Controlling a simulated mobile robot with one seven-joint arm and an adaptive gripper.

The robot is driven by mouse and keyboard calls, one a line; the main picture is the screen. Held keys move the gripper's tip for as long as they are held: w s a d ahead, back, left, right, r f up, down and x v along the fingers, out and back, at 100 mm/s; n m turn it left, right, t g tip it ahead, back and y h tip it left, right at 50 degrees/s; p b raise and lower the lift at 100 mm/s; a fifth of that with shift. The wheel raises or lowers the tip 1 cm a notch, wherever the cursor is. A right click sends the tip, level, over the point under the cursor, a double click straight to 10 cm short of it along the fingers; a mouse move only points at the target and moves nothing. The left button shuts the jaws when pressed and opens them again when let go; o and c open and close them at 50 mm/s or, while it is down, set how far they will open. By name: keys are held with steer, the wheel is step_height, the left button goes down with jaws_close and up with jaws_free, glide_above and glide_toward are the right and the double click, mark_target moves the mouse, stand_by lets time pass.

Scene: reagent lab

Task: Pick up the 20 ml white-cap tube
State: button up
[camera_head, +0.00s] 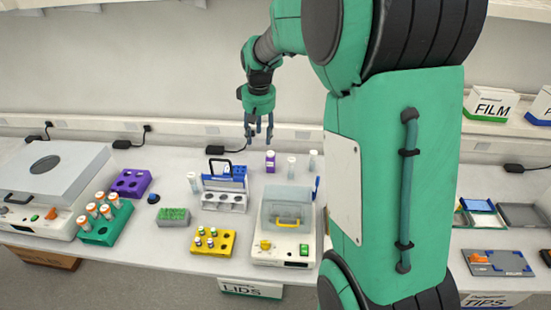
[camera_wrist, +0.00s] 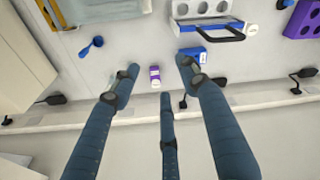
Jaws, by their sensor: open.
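Three tubes with pale caps stand on the bench in the head view. My gripper (camera_head: 258,136) is open and empty above the back of the bench, up and left of the two right tubes. In the wrist view its fingers (camera_wrist: 158,68) are spread, with the purple bottle (camera_wrist: 154,77) showing between them. I cannot make out the right tubes there.
A white device (camera_head: 285,246) stands in front of the right tubes. Green rack (camera_head: 103,236), yellow rack (camera_head: 213,250) and purple rack (camera_head: 131,184) are left. The back wall is close behind my gripper.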

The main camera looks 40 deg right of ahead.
steer(key=w+d+f+g+p, duration=0.1)
steer(key=w+d+f, duration=0.3)
steer(key=d+f, duration=0.45)
steer(key=p, duration=0.1)
glide_above(292, 159)
steer(key=shift+m+g+y, duration=0.4)
step_height(292, 159, down, 9)
steer(key=shift+f, duration=0.1)
steer(key=shift+a+f, duration=0.1)
steer(key=shift+f, duration=4.2)
steer(key=shift+f, duration=2.6)
steer(key=shift+c, duration=0.3)
